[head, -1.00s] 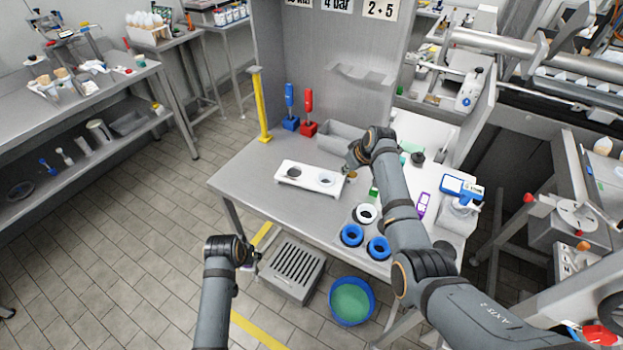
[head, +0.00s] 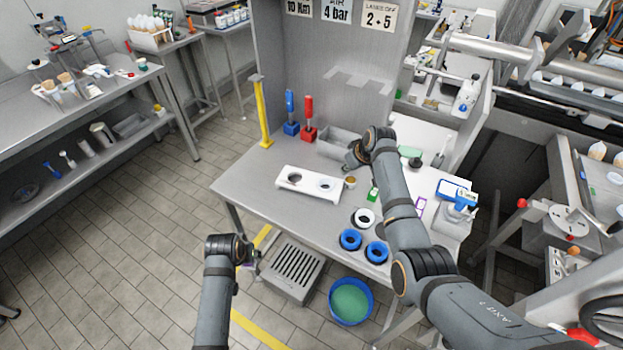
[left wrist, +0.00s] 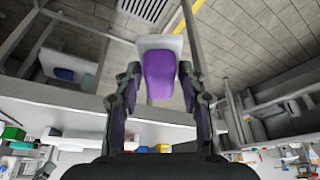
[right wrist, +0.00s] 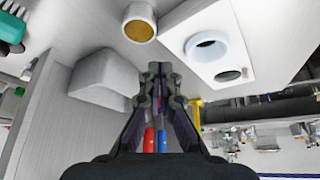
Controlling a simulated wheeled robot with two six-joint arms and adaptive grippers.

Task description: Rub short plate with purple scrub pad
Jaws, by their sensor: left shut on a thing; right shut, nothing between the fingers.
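A white plate with two round openings (head: 308,186) lies on the steel table; I cannot tell if it is the short plate. It also shows in the right wrist view (right wrist: 262,40). My left gripper (left wrist: 160,72) is shut on the purple scrub pad (left wrist: 160,76), which has a pale part at its far end. In the head view the left gripper (head: 250,262) is low, outside the table's left front edge, and its pad hardly shows.
A small brass-topped cylinder (head: 350,182) stands right of the plate. Blue rings (head: 350,240) and a white ring (head: 364,218) lie near the front edge. Blue (head: 291,127) and red (head: 308,133) upright tools and a yellow post (head: 263,112) stand behind. The table's left front is clear.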

